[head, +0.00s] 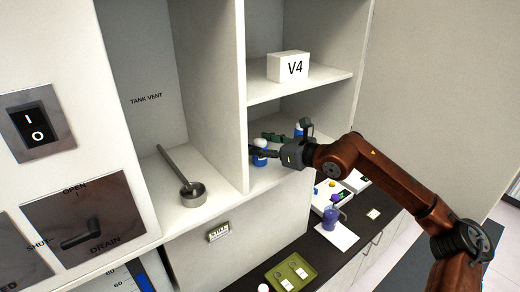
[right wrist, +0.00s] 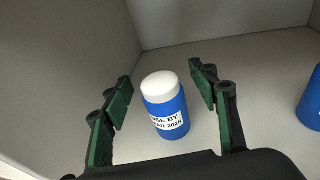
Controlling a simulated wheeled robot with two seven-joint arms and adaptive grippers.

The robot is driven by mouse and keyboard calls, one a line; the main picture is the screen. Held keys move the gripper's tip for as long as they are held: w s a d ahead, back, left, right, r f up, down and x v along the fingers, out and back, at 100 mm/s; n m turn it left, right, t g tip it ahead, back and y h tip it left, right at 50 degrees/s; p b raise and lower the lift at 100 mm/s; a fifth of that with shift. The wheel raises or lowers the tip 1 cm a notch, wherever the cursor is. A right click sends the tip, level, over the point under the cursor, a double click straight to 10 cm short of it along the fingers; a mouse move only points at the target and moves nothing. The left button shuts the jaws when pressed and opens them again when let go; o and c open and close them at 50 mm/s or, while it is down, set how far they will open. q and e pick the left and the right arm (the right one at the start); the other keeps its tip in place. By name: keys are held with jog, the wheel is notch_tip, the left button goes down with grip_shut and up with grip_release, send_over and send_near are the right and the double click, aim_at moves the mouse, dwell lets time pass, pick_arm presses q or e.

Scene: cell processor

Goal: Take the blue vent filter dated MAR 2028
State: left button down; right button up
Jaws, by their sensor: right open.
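A blue vent filter (right wrist: 166,108) with a white cap stands upright on a shelf in the right wrist view. Its white label reads "USE BY" and what looks like "MAR 2028". It also shows in the head view (head: 260,154), on the lower shelf. My right gripper (right wrist: 160,92) is open, with its green-padded fingers on either side of this filter and gaps between them and it. In the head view the right gripper (head: 268,146) reaches into that shelf. A second blue item (right wrist: 312,108) stands at the right edge of the right wrist view, its label not visible. My left gripper is not in view.
A white box marked V4 (head: 289,67) stands on the shelf above. Below are a green tray (head: 285,262) and a purple jug (head: 333,215) on the dark counter.

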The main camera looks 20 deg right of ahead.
jog(key=c, duration=1.3)
jog(key=shift+r+b, duration=0.4)
notch_tip(320, 180, up, 2)
jog(key=shift+r+b, duration=0.15)
jog(key=shift+b, duration=0.7)
jog(key=s+d+r+b, duration=0.5)
jog(key=s+r, duration=0.4)
jog(key=s, duration=0.3)
jog(key=shift+s+d+r, duration=0.35)
jog(key=shift+d+r, duration=0.05)
jog(key=shift+d, duration=0.2)
